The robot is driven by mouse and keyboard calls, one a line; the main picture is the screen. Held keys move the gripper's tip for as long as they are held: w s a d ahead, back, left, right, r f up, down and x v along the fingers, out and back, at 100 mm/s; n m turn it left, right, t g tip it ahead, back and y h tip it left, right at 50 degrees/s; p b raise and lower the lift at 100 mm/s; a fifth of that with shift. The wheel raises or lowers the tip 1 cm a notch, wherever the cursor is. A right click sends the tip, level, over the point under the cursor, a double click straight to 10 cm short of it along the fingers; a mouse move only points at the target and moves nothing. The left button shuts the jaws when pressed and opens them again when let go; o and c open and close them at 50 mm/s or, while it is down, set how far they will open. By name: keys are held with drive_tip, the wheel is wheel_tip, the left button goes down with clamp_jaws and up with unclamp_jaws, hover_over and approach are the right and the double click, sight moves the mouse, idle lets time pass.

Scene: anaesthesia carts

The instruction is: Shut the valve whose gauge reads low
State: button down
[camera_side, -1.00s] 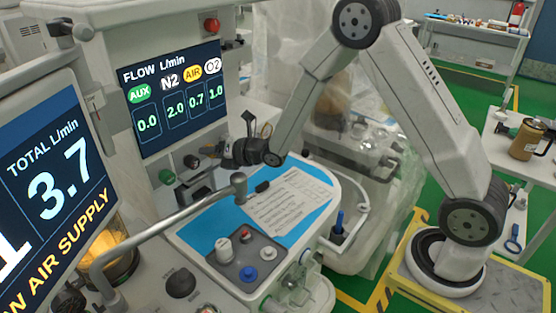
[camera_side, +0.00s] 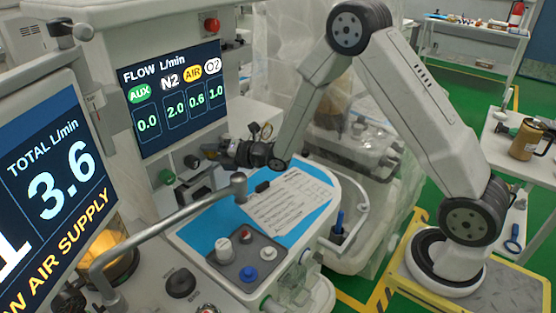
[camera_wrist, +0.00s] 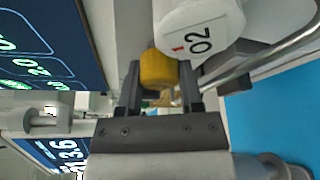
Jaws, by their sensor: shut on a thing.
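The flow screen (camera_side: 172,97) reads AUX 0.0, N2 2.0, AIR 0.6 and O2 1.0 in L/min. A green knob (camera_side: 166,177) and a dark knob (camera_side: 192,161) sit below it. My gripper (camera_side: 212,152) is at the knob row to their right. In the wrist view, my gripper (camera_wrist: 160,82) is shut on a yellow knob (camera_wrist: 158,67), one finger on each side. A white knob marked O2 (camera_wrist: 200,38) is close beside it. The gripper hides the yellow knob in the side view.
A second screen (camera_side: 55,180) reads total 3.6 L/min, with cut-off amber text ending in AIR SUPPLY. A grey bar (camera_side: 165,228) crosses in front of the worktop. A printed sheet (camera_side: 285,205) lies on the blue worktop below the gripper.

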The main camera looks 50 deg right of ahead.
drive_tip(key=shift+c, duration=1.2)
unclamp_jaws()
drive_tip(key=shift+n, duration=0.3)
drive_tip(key=shift+n+g+h, duration=0.5)
drive_tip(key=shift+n+h, duration=0.2)
drive_tip(key=shift+n, duration=0.6)
drive_tip(key=shift+s+d, duration=0.1)
drive_tip(key=shift+s, duration=0.15)
drive_tip(key=s+d+r, duration=0.2)
drive_tip(key=s+r, duration=0.4)
drive_tip(key=r, duration=0.1)
drive_tip(key=shift+s, duration=0.35)
